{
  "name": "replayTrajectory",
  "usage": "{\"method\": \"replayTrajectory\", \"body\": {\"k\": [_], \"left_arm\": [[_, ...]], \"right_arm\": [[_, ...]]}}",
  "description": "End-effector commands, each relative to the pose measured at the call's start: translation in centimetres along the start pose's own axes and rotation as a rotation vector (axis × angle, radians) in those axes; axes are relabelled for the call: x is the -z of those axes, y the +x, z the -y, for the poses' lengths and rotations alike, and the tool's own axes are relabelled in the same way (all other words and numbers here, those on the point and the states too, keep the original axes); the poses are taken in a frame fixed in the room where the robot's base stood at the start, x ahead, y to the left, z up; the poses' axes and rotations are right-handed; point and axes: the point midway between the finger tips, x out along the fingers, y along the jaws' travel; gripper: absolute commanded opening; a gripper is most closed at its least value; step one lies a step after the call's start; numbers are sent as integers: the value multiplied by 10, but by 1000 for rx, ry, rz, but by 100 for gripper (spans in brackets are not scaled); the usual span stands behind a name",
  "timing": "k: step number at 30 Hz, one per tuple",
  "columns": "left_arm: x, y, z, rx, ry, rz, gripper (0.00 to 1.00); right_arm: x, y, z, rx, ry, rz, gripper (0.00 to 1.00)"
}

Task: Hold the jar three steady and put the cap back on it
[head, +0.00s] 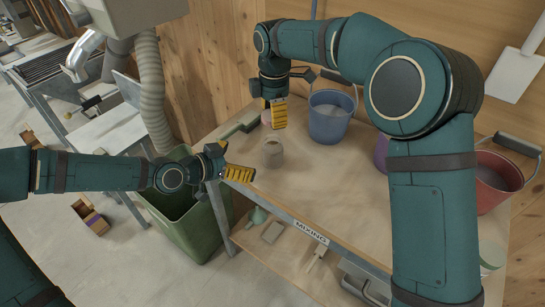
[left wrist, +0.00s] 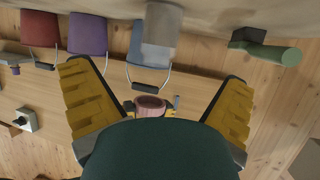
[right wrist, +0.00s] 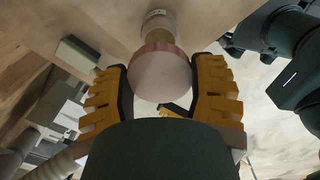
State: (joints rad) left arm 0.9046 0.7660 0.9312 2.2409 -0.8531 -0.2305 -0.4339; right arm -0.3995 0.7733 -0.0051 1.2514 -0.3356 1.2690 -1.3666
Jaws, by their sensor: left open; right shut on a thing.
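The jar (head: 272,152), small and greyish, stands upright on the tabletop near its left end. It also shows at the top of the left wrist view (left wrist: 162,25) and of the right wrist view (right wrist: 157,22). My left gripper (head: 238,174) is open just left of the jar, not closed on it. My right gripper (head: 277,112) points down behind the jar. It is shut on a round pinkish cap (right wrist: 160,76), apart from the jar. The cap also shows in the left wrist view (left wrist: 150,102); in the head view it is hidden by the fingers.
A blue bucket (head: 329,117) stands right of my right gripper, with a red bucket (head: 498,172) further right. A green-handled tool (head: 240,125) lies behind the jar to the left. A green bin (head: 190,213) stands below the left table end. The tabletop (head: 310,190) in front is clear.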

Motion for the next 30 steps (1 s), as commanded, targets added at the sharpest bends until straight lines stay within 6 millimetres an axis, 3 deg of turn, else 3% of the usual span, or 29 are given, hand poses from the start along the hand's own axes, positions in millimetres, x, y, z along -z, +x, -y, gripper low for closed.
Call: {"method": "replayTrajectory", "body": {"k": [16, 23, 30], "left_arm": [[2, 6, 1, 0, 11, -5, 100], [3, 34, 0, -2, 12, -5, 100], [3, 74, 0, -2, 10, -6, 100]], "right_arm": [[2, -1, -1, 0, -18, 1, 47], [1, -1, -1, 0, -18, 1, 47], [1, -1, -1, 0, -18, 1, 47]]}}
